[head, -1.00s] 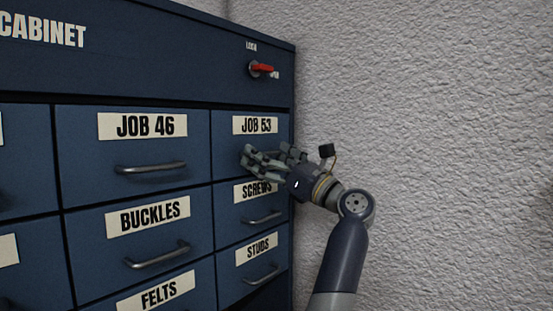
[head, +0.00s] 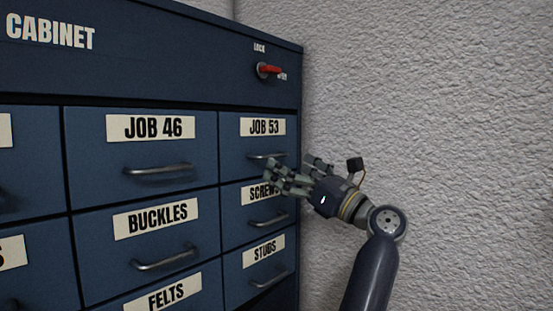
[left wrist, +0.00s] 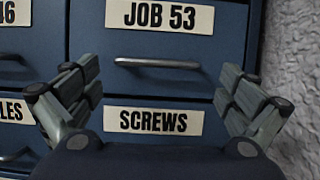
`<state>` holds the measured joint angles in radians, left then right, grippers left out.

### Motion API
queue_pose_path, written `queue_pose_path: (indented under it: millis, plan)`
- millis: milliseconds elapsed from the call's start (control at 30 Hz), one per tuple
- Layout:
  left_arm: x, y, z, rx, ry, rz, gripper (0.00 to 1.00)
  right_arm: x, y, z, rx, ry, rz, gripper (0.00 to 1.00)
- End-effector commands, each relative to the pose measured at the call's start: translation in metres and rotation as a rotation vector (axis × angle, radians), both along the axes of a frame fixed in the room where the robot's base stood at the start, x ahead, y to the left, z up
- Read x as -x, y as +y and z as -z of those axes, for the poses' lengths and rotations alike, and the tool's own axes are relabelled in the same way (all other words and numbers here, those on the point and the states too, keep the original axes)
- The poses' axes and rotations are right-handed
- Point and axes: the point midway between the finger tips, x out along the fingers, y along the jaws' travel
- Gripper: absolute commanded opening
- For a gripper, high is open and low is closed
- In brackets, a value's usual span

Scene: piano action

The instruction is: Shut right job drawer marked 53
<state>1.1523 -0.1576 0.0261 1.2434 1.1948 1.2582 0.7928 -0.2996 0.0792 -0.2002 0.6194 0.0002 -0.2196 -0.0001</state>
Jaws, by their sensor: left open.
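The drawer marked JOB 53 (head: 232,155) is at the top right of the blue cabinet, under the red lock lever. Its front looks flush with the drawers around it. Its grey bar handle (head: 262,156) shows just above my fingers, and also in the left wrist view (left wrist: 157,63). My left gripper (head: 290,170) is open and empty in front of the JOB 53 and SCREWS drawers. In the left wrist view its fingers stand wide apart on either side of the handle, apparently clear of it. My right gripper is not in view.
The red lock lever (head: 269,70) is on the cabinet's top panel. The JOB 46 drawer (head: 85,150) is to the left, with SCREWS (head: 232,205) and STUDS (head: 235,278) below. A rough white wall (head: 440,110) lies right of the cabinet.

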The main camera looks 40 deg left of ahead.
Motion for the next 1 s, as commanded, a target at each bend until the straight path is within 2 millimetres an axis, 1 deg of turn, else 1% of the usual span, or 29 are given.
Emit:
queue_pose_path:
  millis: [33, 200, 300, 400, 533, 1000]
  plan:
    - [0.0, -0.012, 0.005, 0.002, 0.001, 0.004, 0.99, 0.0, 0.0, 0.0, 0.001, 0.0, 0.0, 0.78]
    - [0.003, -0.041, 0.018, 0.001, 0.002, 0.001, 0.99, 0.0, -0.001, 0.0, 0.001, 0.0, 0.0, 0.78]
    - [0.003, -0.053, 0.022, 0.001, 0.0, 0.001, 0.99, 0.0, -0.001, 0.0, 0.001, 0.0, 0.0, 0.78]
    - [0.004, -0.06, 0.025, 0.001, 0.0, 0.001, 0.99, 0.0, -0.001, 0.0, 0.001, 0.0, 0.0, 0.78]
    - [0.004, -0.063, 0.026, 0.0, 0.0, 0.0, 0.99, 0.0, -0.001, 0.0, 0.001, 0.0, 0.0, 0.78]
    - [0.004, -0.062, 0.027, -0.007, 0.005, 0.001, 0.99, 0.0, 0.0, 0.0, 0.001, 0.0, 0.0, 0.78]
